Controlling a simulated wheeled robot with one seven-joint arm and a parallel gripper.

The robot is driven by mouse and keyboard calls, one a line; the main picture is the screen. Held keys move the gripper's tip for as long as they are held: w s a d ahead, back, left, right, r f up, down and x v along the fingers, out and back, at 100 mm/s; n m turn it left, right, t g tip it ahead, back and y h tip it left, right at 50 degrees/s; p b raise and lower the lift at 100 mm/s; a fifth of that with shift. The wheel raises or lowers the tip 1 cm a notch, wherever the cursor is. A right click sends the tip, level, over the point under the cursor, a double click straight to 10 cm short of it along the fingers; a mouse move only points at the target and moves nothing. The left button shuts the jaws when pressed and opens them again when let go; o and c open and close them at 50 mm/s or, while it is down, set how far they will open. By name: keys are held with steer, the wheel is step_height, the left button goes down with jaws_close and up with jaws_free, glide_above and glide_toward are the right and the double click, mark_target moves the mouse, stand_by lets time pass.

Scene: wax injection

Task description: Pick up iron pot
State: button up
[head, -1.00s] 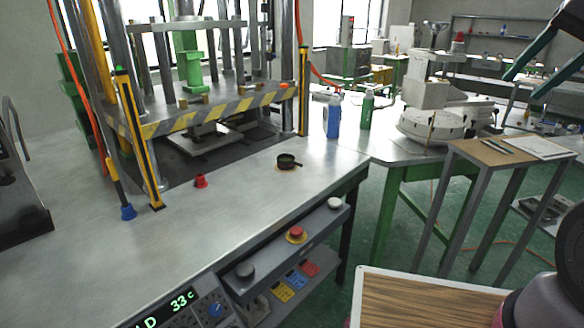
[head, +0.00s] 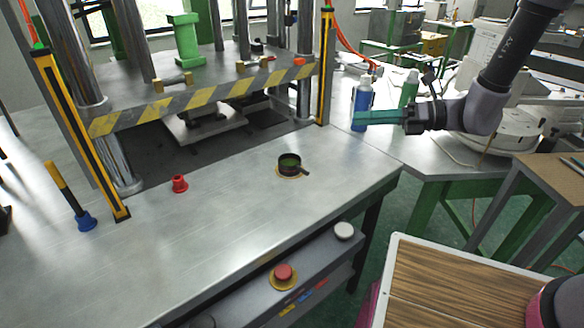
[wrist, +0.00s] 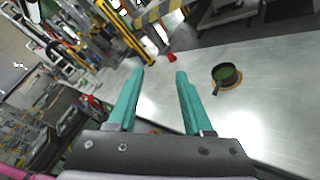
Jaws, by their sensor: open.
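The iron pot (head: 289,163) is a small dark round pot with a green inside and a short handle. It stands on a tan round mat (head: 291,176) on the metal table. In the wrist view the pot (wrist: 226,74) is right of and beyond my fingers, its handle towards the lower left. My gripper (head: 358,118) is in the air right of the pot in the head view, pointing left. In the wrist view my gripper (wrist: 160,72) shows two teal fingers spread apart with nothing between them.
A press with a yellow-striped edge (head: 210,92) stands behind the pot. A red cone-like piece (head: 180,183) is left of it on the table. A blue bottle (head: 361,97) and a green bottle (head: 409,90) stand beyond my gripper. The table around the pot is clear.

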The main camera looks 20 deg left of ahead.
steer(key=a+f+m+t+y, duration=0.1)
steer(key=a+f+m+t, duration=0.15)
steer(key=f+m, duration=0.5)
steer(key=m+t, duration=0.3)
steer(key=m, duration=0.2)
glide_toward(307, 173)
steer(key=shift+t+h, duration=0.25)
steer(key=shift+h, duration=0.05)
steer(key=a, duration=0.4)
steer(key=shift+w+f, duration=0.1)
steer(key=shift+f, duration=0.1)
steer(key=shift+w+a+f, duration=0.2)
steer(key=shift+a, duration=0.85)
steer(key=shift+w+a+f, duration=0.2)
steer(key=shift+w+a, duration=0.05)
steer(key=shift+a, duration=0.75)
steer(key=shift+w+a+f, duration=0.2)
steer(key=shift+a, duration=0.85)
jaws_close()
